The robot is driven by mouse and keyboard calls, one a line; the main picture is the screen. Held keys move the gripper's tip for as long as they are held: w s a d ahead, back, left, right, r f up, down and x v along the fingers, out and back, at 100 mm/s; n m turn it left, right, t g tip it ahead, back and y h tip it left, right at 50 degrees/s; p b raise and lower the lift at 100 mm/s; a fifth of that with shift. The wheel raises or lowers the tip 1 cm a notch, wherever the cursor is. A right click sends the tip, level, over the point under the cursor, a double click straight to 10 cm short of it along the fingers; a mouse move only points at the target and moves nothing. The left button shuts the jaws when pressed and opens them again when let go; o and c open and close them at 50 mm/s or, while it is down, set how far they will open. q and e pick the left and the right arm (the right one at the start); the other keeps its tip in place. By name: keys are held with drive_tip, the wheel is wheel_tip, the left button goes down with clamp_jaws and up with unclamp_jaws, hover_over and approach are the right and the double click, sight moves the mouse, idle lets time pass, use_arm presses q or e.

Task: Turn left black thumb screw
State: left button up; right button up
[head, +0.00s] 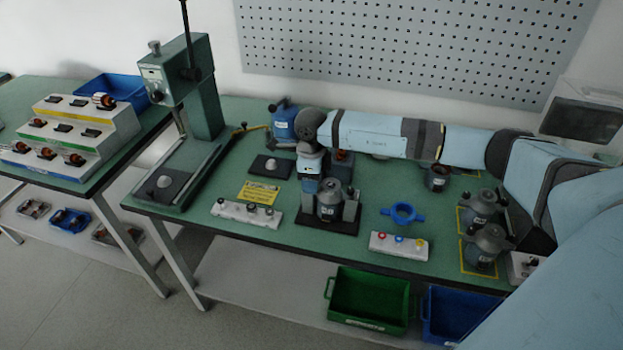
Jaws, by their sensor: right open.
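My right arm reaches in from the right, and its gripper (312,187) points down at a fixture (327,222) with a black base plate. A grey metal cylinder (328,204) stands on the fixture between grey upright blocks. The gripper is at the left upper side of the cylinder. Its fingertips are small and partly merge with the fixture, so contact cannot be told. The left black thumb screw cannot be made out clearly; the gripper and arm cover that part of the fixture. My left gripper is not in view.
A white strip with dark knobs (246,214) lies left of the fixture. A white strip with coloured buttons (399,246) and a blue ring (402,214) lie to its right. A press (204,105) stands at the left. Grey housings (482,248) stand at the right.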

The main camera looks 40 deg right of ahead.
drive_tip(key=shift+f, duration=0.25)
clamp_jaws()
drive_tip(key=shift+f+b, duration=0.15)
drive_tip(key=shift+b, duration=0.25)
drive_tip(key=shift+n, duration=0.7)
unclamp_jaws()
